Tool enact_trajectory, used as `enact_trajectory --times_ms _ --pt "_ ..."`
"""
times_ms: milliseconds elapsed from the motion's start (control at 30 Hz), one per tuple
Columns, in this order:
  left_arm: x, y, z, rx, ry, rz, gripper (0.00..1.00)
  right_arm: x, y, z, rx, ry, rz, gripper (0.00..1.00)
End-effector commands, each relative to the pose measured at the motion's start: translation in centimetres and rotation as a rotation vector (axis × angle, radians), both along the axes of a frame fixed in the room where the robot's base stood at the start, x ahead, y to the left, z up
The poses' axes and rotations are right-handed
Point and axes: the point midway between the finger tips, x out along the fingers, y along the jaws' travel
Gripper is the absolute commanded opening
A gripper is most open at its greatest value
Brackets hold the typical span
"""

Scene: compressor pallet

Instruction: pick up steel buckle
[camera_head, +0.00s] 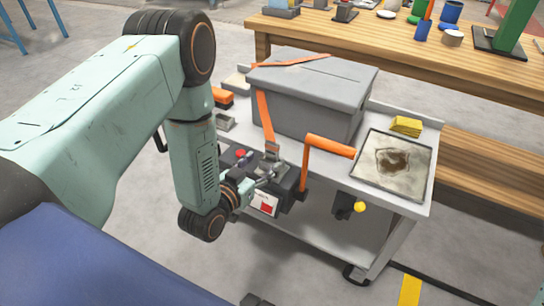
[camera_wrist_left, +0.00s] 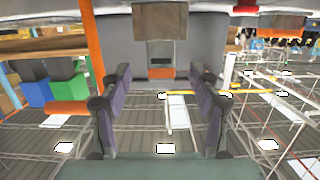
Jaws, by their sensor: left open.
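The steel buckle (camera_head: 272,148) is a small grey metal piece at the lower end of an orange strap (camera_head: 265,115) that hangs down the front of a grey lidded box (camera_head: 312,95). My left gripper (camera_head: 266,174) is just below and in front of the buckle. In the left wrist view, my left gripper (camera_wrist_left: 163,88) has its two dark finger pads apart with nothing between them. A grey metal piece (camera_wrist_left: 160,52), seemingly the buckle, lies beyond the fingertips, roughly centred between them. The right gripper is out of view.
An orange crank handle (camera_head: 328,146) stands close to the right of my left gripper. The box stands on a grey cart (camera_head: 400,203) with a stained tray (camera_head: 394,163) and yellow pads (camera_head: 406,125). A wooden bench (camera_head: 420,55) is behind.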

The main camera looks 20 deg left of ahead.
Motion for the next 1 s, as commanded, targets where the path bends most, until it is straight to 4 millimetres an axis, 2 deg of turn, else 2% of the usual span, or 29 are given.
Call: enact_trajectory --times_ms 500,800,1000 --pt "6.2 -0.4 -1.6 0.000 0.001 0.000 0.62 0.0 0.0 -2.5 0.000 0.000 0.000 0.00" --pt "6.5 -0.4 -1.5 -0.001 0.003 0.001 0.61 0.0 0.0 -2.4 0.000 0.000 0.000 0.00" --pt "6.5 -0.4 -1.5 -0.001 0.003 0.001 0.44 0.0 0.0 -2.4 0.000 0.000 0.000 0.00"
